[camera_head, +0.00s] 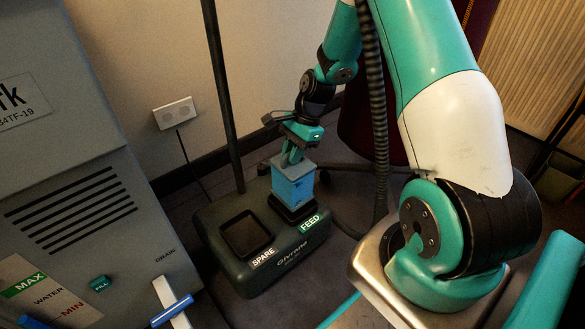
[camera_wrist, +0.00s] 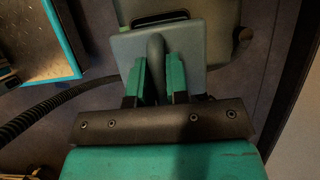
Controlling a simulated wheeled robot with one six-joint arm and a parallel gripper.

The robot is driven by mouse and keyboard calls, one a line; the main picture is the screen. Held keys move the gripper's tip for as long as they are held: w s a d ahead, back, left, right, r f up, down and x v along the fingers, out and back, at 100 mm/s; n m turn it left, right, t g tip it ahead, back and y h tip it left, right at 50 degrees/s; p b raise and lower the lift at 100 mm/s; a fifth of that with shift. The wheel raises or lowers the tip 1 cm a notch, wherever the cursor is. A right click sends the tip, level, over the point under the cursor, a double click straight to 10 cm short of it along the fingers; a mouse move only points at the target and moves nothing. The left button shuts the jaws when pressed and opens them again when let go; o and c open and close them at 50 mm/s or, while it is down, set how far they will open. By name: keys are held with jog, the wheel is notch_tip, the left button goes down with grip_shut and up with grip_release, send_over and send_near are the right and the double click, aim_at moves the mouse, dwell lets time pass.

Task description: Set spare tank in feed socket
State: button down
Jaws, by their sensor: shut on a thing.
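The spare tank (camera_head: 292,186) is a blue box with a grey top. It stands roughly upright at the socket labelled FEED on the dark base unit (camera_head: 270,278). Its lower end meets the dark rim of the feed socket (camera_head: 294,213); I cannot tell how deep it sits. The socket labelled SPARE (camera_head: 245,236), left of it, is empty. My gripper (camera_head: 293,154) is above the tank, shut on its handle. In the wrist view, the green fingers of my gripper (camera_wrist: 161,82) close on the dark curved handle (camera_wrist: 155,50) over the tank's grey top (camera_wrist: 190,47).
A large grey machine (camera_head: 75,150) with vents and a water gauge fills the left. A dark pole (camera_head: 224,100) rises behind the base unit. A wall outlet (camera_head: 177,113) with a cord is behind. A dark hose (camera_wrist: 50,101) runs at the left in the wrist view.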

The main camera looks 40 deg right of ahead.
notch_tip(320, 180, down, 4)
jog(key=shift+f+b, duration=0.1)
jog(key=shift+b, duration=0.95)
jog(key=c, duration=1.1)
grip_release()
